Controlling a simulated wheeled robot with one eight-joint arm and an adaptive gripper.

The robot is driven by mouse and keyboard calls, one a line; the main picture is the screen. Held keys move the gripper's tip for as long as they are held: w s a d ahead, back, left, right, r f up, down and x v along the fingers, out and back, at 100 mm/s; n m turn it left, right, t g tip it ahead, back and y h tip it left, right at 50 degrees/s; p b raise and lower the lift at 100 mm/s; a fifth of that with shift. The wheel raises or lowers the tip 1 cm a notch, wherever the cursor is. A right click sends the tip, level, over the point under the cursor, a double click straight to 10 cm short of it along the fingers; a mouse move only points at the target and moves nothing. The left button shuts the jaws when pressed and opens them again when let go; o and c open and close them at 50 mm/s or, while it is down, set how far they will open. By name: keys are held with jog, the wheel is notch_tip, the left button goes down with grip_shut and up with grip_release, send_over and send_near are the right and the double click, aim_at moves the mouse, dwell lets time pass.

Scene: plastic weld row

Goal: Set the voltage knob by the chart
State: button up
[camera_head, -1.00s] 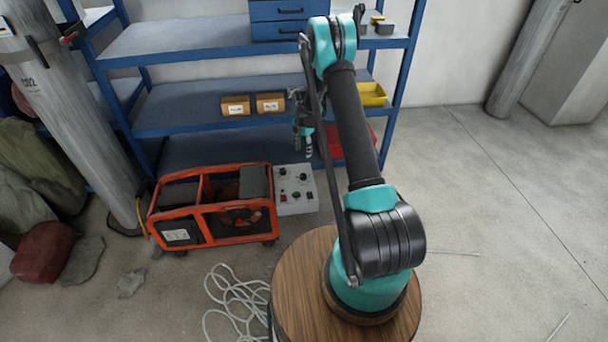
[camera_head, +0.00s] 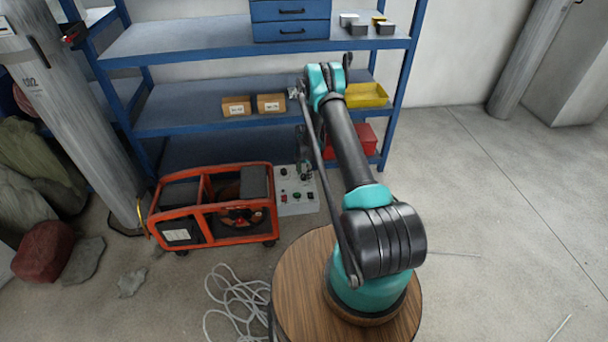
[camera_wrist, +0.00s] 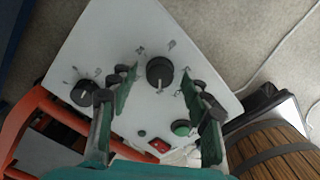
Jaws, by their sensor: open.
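A grey control box (camera_head: 297,208) stands on the floor, with dark knobs on its sloped panel. In the wrist view its pale panel (camera_wrist: 125,38) carries one black knob (camera_wrist: 160,72) near the middle and another black knob (camera_wrist: 84,92) at left, each with small marks around it. A green button (camera_wrist: 181,128) and a red switch (camera_wrist: 159,146) sit lower on the panel. My gripper (camera_wrist: 157,80) is open, its fingers on either side of the middle knob, with gaps showing. I cannot tell the height between them. I see no readable chart.
An orange-framed machine (camera_head: 212,205) with a white label (camera_head: 180,236) stands left of the box; the label is unreadable. A blue shelf (camera_head: 190,108) rises behind, holding small cardboard boxes (camera_head: 270,103) and a yellow bin (camera_head: 366,95). A pale cable (camera_head: 232,300) lies on the floor.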

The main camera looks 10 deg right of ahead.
jog(key=shift+f, duration=0.15)
jog(key=shift+c, duration=0.2)
grip_shut()
